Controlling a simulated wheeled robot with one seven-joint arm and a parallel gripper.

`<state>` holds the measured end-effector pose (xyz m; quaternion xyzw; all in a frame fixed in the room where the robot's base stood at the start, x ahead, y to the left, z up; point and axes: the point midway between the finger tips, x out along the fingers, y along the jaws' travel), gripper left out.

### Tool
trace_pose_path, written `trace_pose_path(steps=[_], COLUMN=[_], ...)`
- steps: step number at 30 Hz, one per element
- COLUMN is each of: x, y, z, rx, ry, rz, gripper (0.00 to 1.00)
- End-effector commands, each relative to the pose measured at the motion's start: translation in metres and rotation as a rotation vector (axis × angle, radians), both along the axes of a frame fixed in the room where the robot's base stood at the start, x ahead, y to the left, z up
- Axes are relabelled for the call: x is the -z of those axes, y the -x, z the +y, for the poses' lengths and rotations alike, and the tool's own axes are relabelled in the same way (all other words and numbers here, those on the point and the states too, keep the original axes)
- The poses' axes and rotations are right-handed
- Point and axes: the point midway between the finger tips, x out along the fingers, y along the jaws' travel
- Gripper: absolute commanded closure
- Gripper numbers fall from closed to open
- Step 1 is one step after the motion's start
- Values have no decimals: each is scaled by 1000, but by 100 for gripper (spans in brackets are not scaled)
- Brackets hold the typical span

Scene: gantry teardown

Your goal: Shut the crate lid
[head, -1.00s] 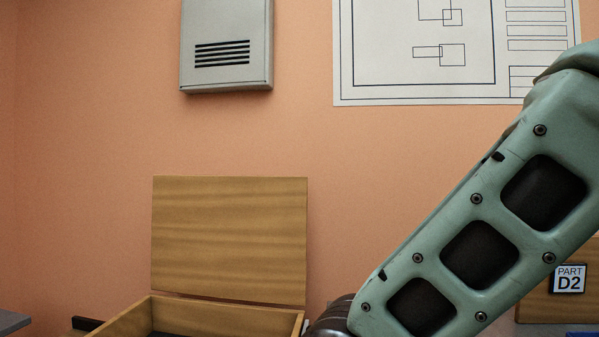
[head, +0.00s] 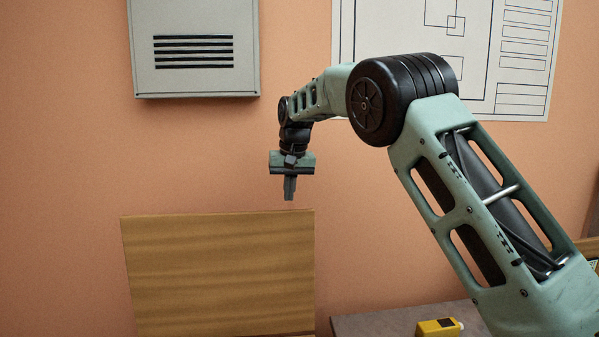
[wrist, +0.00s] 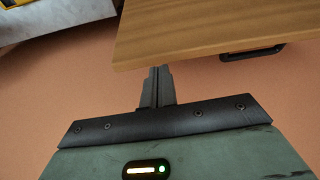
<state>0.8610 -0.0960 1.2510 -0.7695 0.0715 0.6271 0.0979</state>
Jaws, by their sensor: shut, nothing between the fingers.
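The crate lid (head: 220,275) is a brown wooden panel standing upright and open in the head view. In the wrist view the shut fingertips (wrist: 160,72) show close to the edge of the lid (wrist: 210,28). A dark handle (wrist: 253,53) juts out past that edge. I cannot tell whether the fingers are in front of or behind the lid.
The orange wall (head: 60,150) stands behind, with a grey vented box (head: 195,75) and a drawing sheet (head: 525,60) on it. A grey tabletop (head: 375,320) at lower right bears a yellow item (head: 437,327). Wall space around my gripper is clear.

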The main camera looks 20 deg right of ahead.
Motion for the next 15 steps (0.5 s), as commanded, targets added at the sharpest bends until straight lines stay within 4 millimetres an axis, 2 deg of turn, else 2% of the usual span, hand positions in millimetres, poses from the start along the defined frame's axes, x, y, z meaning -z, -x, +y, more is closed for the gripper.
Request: trace_pose_path(steps=[1,6,10,15], x=[-23,-45,-45,-23], y=[-12,-32,-37,-41], z=[-14,-39,-45,-46], rx=[25,72,82,81], ry=[20,64,74,74], rz=[-9,-29,-33,-30], gripper=[100,100,100,100])
